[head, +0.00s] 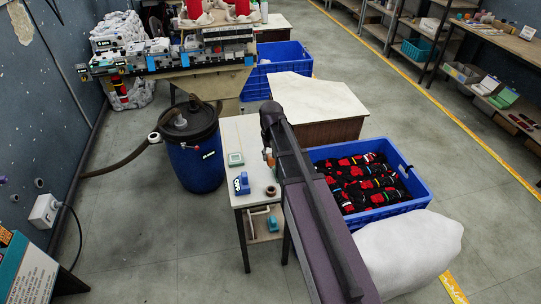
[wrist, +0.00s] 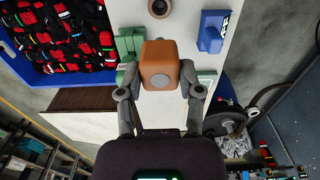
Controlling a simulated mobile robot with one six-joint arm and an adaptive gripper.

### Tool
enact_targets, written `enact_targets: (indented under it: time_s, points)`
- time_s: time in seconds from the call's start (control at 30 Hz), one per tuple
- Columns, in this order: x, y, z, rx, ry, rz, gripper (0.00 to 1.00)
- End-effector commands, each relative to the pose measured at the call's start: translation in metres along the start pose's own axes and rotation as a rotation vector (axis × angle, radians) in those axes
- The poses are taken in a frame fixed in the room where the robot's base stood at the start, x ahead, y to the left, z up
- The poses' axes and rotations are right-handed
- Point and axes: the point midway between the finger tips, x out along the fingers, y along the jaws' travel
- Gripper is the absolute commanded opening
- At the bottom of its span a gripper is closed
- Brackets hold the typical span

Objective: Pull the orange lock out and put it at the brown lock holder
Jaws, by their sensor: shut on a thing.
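My gripper (wrist: 160,82) is shut on the orange lock (wrist: 160,62), a rounded orange block with a grey disc on its face. In the wrist view the lock is between the two fingers, above the white table. In the head view only a sliver of orange (head: 268,155) shows beside my arm, and the fingers are hidden. A brown round piece with a dark centre (wrist: 158,7) lies on the table, cut by the top edge of the wrist view. It also shows in the head view (head: 271,191). I cannot tell whether it is the brown lock holder.
A blue holder (wrist: 211,32) and a green block (wrist: 128,43) stand on the white table (head: 233,132). A pale green device (head: 235,159) lies there too. A blue crate of black-and-red socks (head: 387,205) is to the right, a blue barrel (head: 193,155) to the left.

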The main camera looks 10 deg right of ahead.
Motion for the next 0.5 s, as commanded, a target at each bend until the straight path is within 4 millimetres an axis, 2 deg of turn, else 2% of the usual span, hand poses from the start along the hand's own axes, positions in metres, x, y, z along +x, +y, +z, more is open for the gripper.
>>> enact_targets:
  time_s: [0.23, 0.5]
  points:
    - [-0.001, 0.000, 0.000, -0.003, 0.000, 0.001, 0.00]
    - [0.012, 0.000, 0.000, -0.003, 0.000, 0.001, 0.00]
